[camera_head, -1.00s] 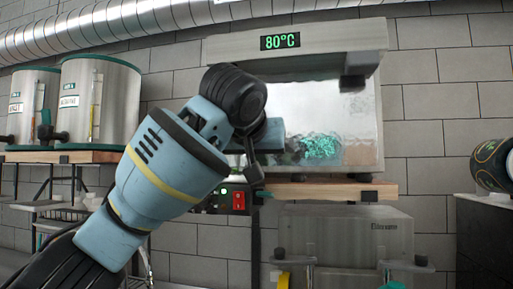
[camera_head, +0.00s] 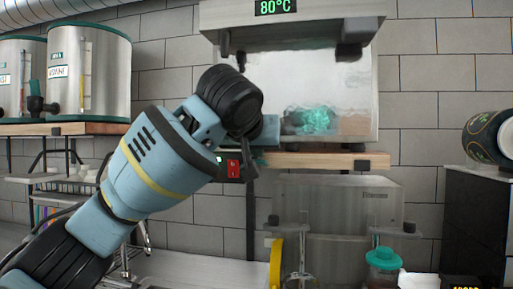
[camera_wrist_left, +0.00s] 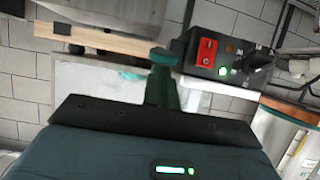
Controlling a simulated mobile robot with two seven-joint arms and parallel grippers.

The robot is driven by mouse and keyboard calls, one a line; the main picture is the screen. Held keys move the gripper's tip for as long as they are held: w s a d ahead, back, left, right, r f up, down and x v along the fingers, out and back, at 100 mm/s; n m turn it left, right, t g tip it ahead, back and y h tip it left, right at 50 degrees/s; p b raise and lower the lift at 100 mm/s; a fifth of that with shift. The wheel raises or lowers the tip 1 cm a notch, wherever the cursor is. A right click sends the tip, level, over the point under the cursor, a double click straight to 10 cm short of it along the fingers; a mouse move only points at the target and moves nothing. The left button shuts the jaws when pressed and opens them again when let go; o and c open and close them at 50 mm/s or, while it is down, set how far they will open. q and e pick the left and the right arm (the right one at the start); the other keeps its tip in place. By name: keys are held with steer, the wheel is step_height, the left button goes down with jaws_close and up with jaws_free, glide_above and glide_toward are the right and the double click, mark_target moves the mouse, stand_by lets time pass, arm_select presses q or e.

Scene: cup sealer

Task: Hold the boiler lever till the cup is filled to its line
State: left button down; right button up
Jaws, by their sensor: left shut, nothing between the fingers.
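The boiler (camera_head: 345,85) is a steel and glass box with a green 80°C display (camera_head: 275,7); it stands on a wooden shelf. My left arm comes in from the left, and its wrist hides most of the left gripper in front of the boiler's lower left corner. In the left wrist view the shut left gripper (camera_wrist_left: 163,82) shows as a narrow dark green upright shape, with nothing seen held in it. A dark piece at its tip may be the boiler lever, but I cannot tell, nor whether they touch. No filling cup can be made out. My right gripper is out of view.
A control box with a red switch (camera_head: 233,168) is close to my left wrist. Steel tanks (camera_head: 95,75) stand on a shelf at the left. A patterned round vessel (camera_head: 490,137) is at the right.

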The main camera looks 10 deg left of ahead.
arm_select(q)
steer(key=shift+f, duration=0.1)
steer(key=shift+f+t, duration=0.2)
steer(key=shift+t, duration=0.2)
steer(key=shift+s, duration=0.15)
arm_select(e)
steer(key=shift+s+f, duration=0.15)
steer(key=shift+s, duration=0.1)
arm_select(q)
steer(key=shift+f+t, duration=0.15)
steer(key=shift+t, duration=0.35)
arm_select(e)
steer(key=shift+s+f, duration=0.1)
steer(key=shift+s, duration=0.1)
arm_select(q)
steer(key=shift+f, duration=0.1)
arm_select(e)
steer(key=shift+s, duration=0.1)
